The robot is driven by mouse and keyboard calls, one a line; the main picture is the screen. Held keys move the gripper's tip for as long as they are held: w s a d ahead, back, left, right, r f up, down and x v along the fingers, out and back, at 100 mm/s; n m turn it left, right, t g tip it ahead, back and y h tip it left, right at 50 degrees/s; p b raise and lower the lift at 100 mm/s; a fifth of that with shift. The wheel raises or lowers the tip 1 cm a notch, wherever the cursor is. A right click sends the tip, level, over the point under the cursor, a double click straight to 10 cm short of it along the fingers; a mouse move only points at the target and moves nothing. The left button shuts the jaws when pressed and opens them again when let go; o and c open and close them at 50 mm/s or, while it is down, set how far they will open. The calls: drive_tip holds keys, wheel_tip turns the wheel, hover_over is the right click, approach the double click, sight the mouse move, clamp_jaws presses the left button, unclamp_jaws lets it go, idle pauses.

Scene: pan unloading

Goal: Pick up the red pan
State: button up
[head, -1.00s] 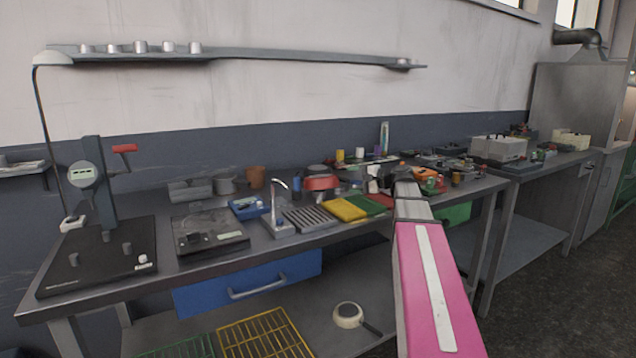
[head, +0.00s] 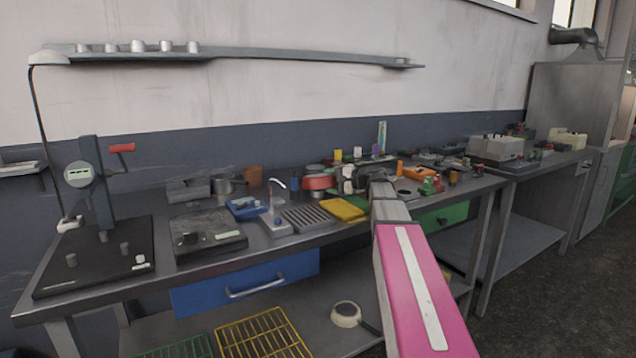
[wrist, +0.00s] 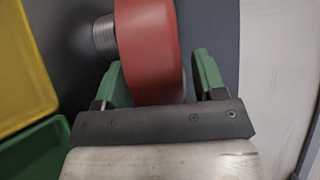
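The red pan (head: 318,182) stands on the workbench, in front of the wall. In the wrist view the red pan (wrist: 150,45) shows as a curved red side, partly between my fingers. My gripper (wrist: 160,75) has two green fingers spread apart. The left finger is close to the pan's side; a gap shows between the pan and the right finger.
A yellow tray (head: 343,210) and a green tray (head: 356,202) lie in front of the pan. A sink tap (head: 276,186) and ribbed drainer stand to the left. Jars and orange items crowd the bench to the right.

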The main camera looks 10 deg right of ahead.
drive_tip(key=c, duration=1)
drive_tip(key=shift+o, duration=0.2)
drive_tip(key=shift+r, duration=0.15)
